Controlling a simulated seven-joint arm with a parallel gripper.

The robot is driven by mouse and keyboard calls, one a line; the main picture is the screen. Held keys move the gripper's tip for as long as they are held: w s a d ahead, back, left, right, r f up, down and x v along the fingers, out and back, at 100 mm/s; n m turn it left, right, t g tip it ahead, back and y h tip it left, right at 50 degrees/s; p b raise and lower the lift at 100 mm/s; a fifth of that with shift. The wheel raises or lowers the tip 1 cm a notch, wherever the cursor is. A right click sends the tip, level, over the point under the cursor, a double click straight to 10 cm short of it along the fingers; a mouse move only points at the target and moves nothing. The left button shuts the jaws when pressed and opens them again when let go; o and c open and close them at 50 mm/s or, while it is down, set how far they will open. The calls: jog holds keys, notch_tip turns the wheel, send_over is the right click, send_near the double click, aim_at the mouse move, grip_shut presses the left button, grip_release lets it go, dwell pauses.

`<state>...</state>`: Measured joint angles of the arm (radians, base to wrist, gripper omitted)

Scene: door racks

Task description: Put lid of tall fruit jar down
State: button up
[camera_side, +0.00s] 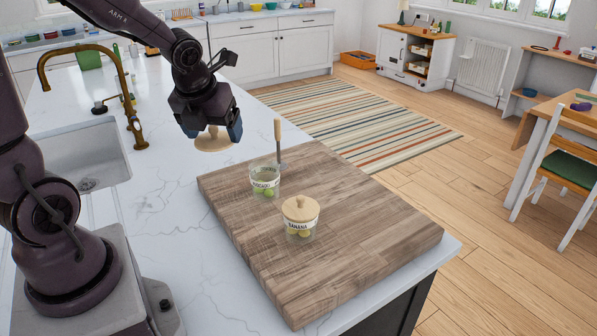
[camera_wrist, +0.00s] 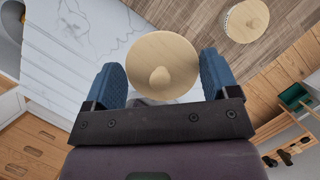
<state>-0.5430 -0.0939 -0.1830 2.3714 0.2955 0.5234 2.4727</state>
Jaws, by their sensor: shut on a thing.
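My gripper (camera_side: 213,130) is shut on a round pale wooden lid (camera_side: 212,143), held above the white counter to the left of the cutting board. In the wrist view the lid (camera_wrist: 150,50) lies between the blue fingers, its knob facing the camera. The exact contact is hard to see. A clear jar labelled avocado (camera_side: 265,182) stands open on the board with green fruit inside. A jar labelled banana (camera_side: 299,230) stands nearer the front with its wooden lid (camera_side: 300,208) on.
The thick wooden cutting board (camera_side: 355,230) has free room on its right. An upright wooden-handled utensil (camera_side: 278,132) stands just behind the avocado jar. A sink (camera_side: 95,155) and brass tap (camera_side: 133,125) are at left. The marble counter (camera_side: 165,205) is bare beside the board.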

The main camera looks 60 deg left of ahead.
jog(key=shift+w+d+f, duration=0.1)
jog(key=shift+w+d, duration=0.05)
jog(key=shift+d, duration=0.25)
jog(key=w+d+f+m, duration=0.1)
jog(key=w+d+f, duration=0.1)
jog(key=w+d, duration=0.1)
jog(key=w+d+f+m+h, duration=0.1)
jog(key=w+d+f+m, duration=0.1)
jog(key=w+d+f, duration=0.1)
jog(key=w+d+f+m+t, duration=0.1)
jog(key=w+d+f+m, duration=0.1)
jog(key=d, duration=0.5)
jog(key=shift+w+f+h, duration=0.15)
jog(key=shift+w+f, duration=0.1)
jog(key=shift+w, duration=0.45)
jog(key=shift+w+f+h, duration=0.15)
jog(key=shift+w+f, duration=0.05)
jog(key=shift+w, duration=0.5)
jog(key=shift+w+r, duration=0.1)
jog(key=shift+w, duration=0.25)
jog(key=w+f, duration=0.4)
jog(key=w, duration=0.5)
send_over(361, 219)
jog(key=s, duration=0.2)
jog(key=f, duration=0.5)
jog(key=shift+w+d+f, duration=0.15)
jog(key=shift+w, duration=0.1)
jog(key=shift+w+f, duration=0.2)
jog(key=shift+f, duration=1.6)
jog(key=shift+f, duration=0.1)
